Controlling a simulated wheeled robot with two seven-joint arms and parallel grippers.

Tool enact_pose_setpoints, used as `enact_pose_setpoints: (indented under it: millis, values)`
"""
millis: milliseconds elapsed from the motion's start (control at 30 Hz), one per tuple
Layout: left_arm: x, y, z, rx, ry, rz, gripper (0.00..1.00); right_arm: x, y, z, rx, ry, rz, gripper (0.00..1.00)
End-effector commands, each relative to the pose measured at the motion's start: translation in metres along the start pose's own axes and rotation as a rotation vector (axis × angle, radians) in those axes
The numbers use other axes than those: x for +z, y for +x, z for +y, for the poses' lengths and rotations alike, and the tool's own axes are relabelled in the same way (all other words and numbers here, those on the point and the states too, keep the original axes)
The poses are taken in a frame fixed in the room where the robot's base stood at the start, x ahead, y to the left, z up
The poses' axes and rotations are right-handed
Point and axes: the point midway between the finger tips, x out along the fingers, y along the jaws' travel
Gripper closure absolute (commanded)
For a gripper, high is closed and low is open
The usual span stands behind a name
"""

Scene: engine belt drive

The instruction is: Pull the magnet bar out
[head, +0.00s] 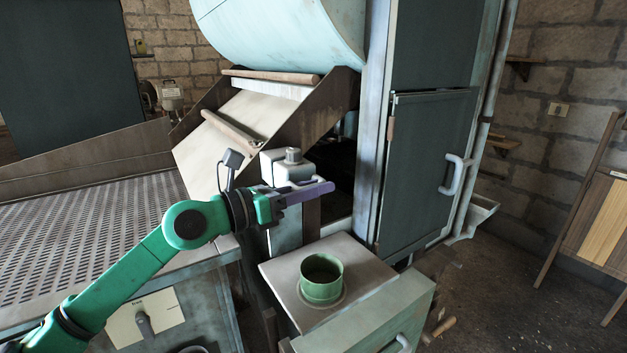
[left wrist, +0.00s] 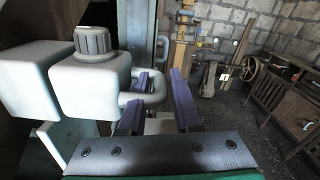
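A pale grey-white block (head: 287,176) with a round knob on top sits at the machine's side, below the sloped chute; it appears to be the magnet bar's housing. In the left wrist view a loop-shaped handle (left wrist: 158,82) sticks out from the block (left wrist: 90,88) towards the fingers. My left gripper (head: 325,188) is beside the block, with purple fingers. In the left wrist view the fingers (left wrist: 161,98) are apart, with the outer part of the handle between them and one finger overlapping the loop. I cannot tell whether they touch it. My right gripper is not in view.
A green cup (head: 322,279) stands on a plate on the cabinet in front of the machine. A tall dark door with a white handle (head: 455,174) is at right. A perforated sloping table (head: 90,225) lies at left. The floor at right is mostly open.

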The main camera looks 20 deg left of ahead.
Motion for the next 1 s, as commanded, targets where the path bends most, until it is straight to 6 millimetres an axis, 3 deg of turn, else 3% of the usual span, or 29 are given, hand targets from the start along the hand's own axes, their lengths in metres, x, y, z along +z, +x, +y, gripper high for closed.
enact_pose_setpoints:
  millis: [33, 100, 133, 1000]
  values:
    - [-0.0004, -0.0002, 0.0001, 0.000, 0.000, 0.000, 0.68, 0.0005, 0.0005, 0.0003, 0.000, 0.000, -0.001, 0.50]
    - [-0.0003, -0.0003, 0.0001, 0.000, 0.000, 0.000, 0.95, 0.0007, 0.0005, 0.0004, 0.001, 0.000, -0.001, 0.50]
    - [-0.0003, -0.0003, 0.0001, 0.000, 0.000, 0.000, 1.00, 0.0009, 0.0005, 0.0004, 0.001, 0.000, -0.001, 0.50]
    - [0.0004, -0.0007, 0.0002, 0.000, 0.000, 0.000, 1.00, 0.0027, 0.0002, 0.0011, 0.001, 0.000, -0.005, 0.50]
